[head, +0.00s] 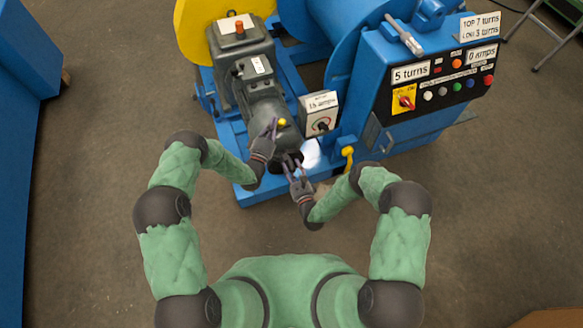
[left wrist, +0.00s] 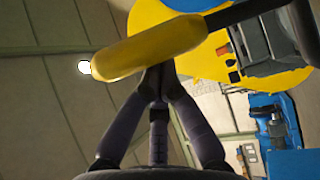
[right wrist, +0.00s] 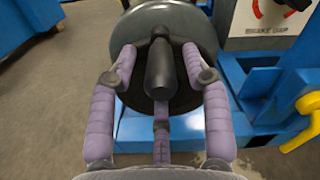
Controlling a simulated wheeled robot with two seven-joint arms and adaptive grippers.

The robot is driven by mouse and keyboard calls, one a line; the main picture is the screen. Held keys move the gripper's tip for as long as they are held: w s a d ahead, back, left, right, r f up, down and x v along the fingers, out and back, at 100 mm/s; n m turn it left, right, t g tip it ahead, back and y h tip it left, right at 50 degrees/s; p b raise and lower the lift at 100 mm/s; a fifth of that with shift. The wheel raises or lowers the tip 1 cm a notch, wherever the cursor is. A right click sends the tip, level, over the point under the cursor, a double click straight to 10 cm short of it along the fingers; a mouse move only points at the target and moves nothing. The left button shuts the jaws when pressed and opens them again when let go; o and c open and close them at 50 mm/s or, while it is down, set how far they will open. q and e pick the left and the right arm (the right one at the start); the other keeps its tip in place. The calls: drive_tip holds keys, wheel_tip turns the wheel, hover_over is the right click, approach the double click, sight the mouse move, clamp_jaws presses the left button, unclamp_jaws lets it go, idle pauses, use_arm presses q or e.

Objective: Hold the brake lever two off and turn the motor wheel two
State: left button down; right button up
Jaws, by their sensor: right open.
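The brake lever has a yellow grip, seen end-on in the head view (head: 283,122) and lying across the left wrist view (left wrist: 150,48). My left gripper (head: 272,128) is at this grip. Its fingers come together in the left wrist view (left wrist: 157,75), and the grip crosses in front of their tips, hiding the contact. The motor wheel is a grey disc in the right wrist view (right wrist: 185,22) with a dark handle (right wrist: 160,70). My right gripper (right wrist: 160,75) is open, its fingers on both sides of the handle. In the head view my right gripper (head: 291,164) partly covers the wheel.
A box with a red dial (head: 320,122) stands right of the wheel. A second yellow lever (head: 348,155) is close to my right forearm. A control panel (head: 445,85) with buttons and labels stands farther right. A blue cabinet (head: 20,150) is at left. The floor between is clear.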

use_arm(q)
drive_tip(key=shift+s+d+f, duration=0.4)
drive_tip(key=shift+s+d, duration=0.05)
drive_tip(key=shift+d, duration=0.1)
use_arm(e)
drive_tip(key=v, duration=1.1)
drive_tip(key=shift+s, duration=0.3)
drive_tip(key=shift+d, duration=0.1)
use_arm(q)
drive_tip(key=w+a+r, duration=0.2)
drive_tip(key=w, duration=0.1)
drive_tip(key=a+f+p+v, duration=0.1)
drive_tip(key=p+v, duration=0.1)
drive_tip(key=v, duration=0.7)
drive_tip(key=shift+w+a, duration=0.25)
drive_tip(key=shift+w, duration=0.05)
use_arm(e)
drive_tip(key=shift+w+a+r, duration=0.1)
drive_tip(key=shift+a+r, duration=0.25)
drive_tip(key=shift+r, duration=0.25)
drive_tip(key=shift+w+a+r, duration=0.15)
drive_tip(key=shift+a+r, duration=0.15)
drive_tip(key=shift+r, duration=0.3)
